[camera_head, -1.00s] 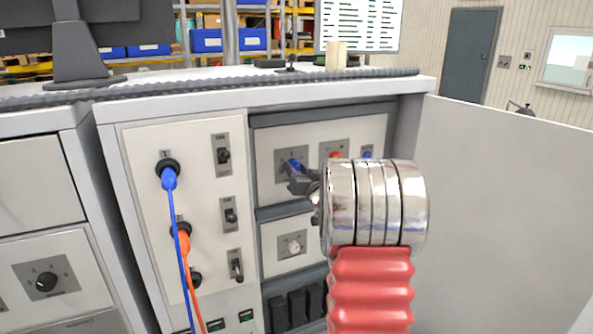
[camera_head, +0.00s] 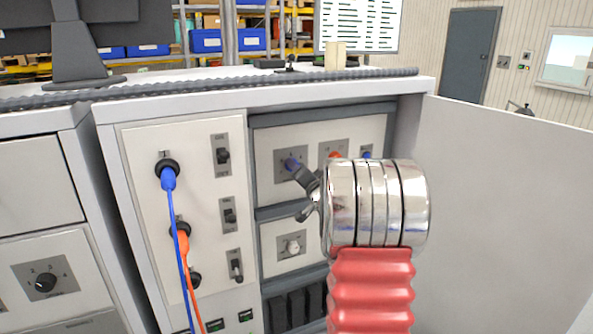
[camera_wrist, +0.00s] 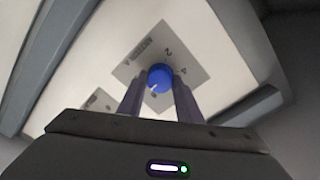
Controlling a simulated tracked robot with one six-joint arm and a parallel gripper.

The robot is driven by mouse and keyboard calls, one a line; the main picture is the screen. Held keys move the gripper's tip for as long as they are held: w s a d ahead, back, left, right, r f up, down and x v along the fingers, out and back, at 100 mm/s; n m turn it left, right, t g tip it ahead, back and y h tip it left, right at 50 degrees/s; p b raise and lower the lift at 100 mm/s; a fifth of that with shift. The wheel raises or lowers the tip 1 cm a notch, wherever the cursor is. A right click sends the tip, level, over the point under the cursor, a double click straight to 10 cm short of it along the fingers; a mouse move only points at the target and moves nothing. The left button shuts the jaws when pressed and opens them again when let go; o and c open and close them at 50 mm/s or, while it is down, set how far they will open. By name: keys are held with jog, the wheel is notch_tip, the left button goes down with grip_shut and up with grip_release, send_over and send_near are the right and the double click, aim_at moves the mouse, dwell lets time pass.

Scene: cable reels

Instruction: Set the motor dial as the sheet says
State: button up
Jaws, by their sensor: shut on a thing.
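The blue dial (camera_head: 291,163) sits on a grey plate in the upper panel of the open cabinet. In the wrist view the blue dial (camera_wrist: 160,77) is between my two fingers, with a small pale mark on its face. The plate around it (camera_wrist: 135,70) carries small lettering and digits, among them what look like a 2 and a 4. My gripper (camera_head: 305,192) is shut on the dial, its fingers turned at a slant. A white sheet or board (camera_head: 358,25) with lines of text hangs at the back; its text is too small to read.
A white dial (camera_head: 293,246) is below. Blue (camera_head: 181,260) and orange cables hang at the left. The open door (camera_head: 500,190) stands close on the right.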

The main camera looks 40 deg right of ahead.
jog(key=shift+f, duration=0.45)
jog(key=o, duration=1)
jog(key=shift+r, duration=0.25)
jog(key=shift+o, duration=0.2)
jog(key=shift+s, duration=0.1)
jog(key=v, duration=1.3)
jog(key=shift+s+a, duration=0.15)
jog(key=shift+s, duration=0.15)
